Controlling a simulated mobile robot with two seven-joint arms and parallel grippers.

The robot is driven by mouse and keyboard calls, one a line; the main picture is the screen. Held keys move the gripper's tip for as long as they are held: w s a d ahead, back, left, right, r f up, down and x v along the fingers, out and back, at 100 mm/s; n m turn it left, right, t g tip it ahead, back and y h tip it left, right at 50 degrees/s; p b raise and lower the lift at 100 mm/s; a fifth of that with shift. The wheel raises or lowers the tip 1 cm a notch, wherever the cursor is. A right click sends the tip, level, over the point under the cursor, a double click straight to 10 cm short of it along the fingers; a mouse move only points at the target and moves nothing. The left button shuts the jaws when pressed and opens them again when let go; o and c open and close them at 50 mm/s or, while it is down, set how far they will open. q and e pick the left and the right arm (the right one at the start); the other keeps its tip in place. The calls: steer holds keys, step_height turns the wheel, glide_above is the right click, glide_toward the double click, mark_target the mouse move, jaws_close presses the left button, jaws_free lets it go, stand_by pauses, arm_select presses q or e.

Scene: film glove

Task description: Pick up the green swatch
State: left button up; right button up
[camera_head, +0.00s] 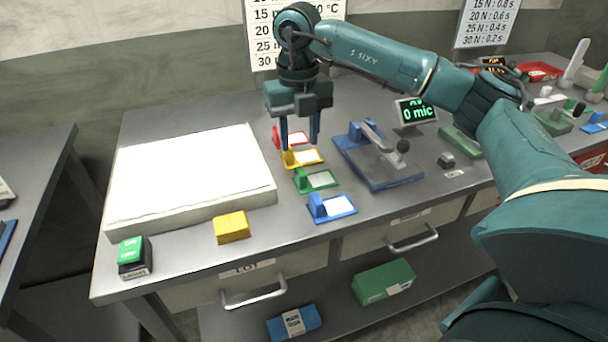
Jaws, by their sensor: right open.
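The green swatch (318,180) lies on the grey bench, a small green-framed piece with a white face and a raised green block at its left end. It sits in a row between a yellow swatch (304,157) behind it and a blue swatch (333,207) in front. My right gripper (300,141) is open, pointing down with two blue fingers. Its fingertips show over the red and yellow swatches, behind the green one; whether they touch anything is unclear. My left gripper is not in view.
A red swatch (293,138) is partly hidden by my fingers. A blue press-like device (378,165) and a display (416,111) stand to the right. A large white pad (190,175), a yellow block (232,227) and a green-topped box (134,257) are left.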

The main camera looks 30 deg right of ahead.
mark_target(302, 172)
step_height(302, 172, down, 4)
steer(key=shift+f, duration=0.2)
steer(key=shift+s+d+f+p, duration=0.1)
steer(key=shift+f+p, duration=0.15)
steer(key=shift+f, duration=1.05)
steer(key=shift+d+f+p, duration=0.1)
steer(key=shift+f+p, duration=0.15)
steer(key=shift+f, duration=1.05)
jaws_close()
